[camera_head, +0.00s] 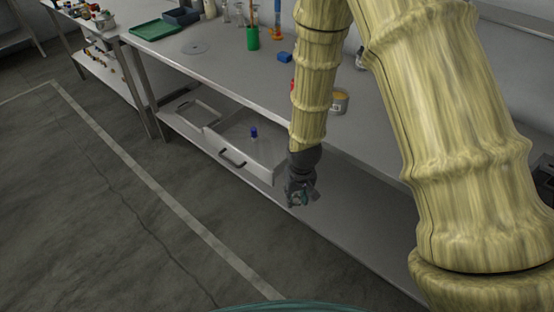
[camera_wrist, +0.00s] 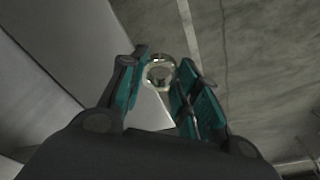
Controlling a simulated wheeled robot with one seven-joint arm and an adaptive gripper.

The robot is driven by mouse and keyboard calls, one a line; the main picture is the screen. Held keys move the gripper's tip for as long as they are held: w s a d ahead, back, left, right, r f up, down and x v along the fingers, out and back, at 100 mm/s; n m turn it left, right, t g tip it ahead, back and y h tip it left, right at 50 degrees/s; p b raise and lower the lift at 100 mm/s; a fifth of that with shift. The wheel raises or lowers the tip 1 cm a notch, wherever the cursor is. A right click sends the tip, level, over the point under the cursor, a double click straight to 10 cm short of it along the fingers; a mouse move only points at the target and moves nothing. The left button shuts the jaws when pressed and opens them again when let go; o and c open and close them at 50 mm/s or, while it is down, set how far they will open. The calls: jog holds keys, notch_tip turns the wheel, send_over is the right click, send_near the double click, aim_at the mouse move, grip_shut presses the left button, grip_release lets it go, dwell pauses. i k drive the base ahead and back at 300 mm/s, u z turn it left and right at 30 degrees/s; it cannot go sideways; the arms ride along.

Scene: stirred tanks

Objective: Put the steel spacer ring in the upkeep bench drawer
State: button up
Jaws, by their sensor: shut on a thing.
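The steel spacer ring (camera_wrist: 161,85) is a small shiny metal ring between my fingertips in the wrist view. My gripper (camera_wrist: 163,64) is shut on it, with a teal finger at each side. In the head view my gripper (camera_head: 300,198) points down, just right of the open drawer's front right corner. The ring is too small there to make out clearly. The upkeep bench drawer (camera_head: 262,166) is a pale grey box under the worktop, pulled out, with a dark handle (camera_head: 232,158) on its front. A small blue-topped item (camera_head: 253,133) stands inside it.
The bench top (camera_head: 215,68) above holds a green tray (camera_head: 158,30), a green cup (camera_head: 252,40), a blue block (camera_head: 285,57) and a yellow-labelled tin (camera_head: 339,102). A lower shelf (camera_head: 345,215) lies right of the drawer. The floor in front is clear.

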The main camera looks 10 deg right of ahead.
aim_at(272, 142)
jog(key=k, duration=0.45)
jog(key=u, duration=1.65)
jog(key=i, duration=1.35)
jog(key=z, duration=2.25)
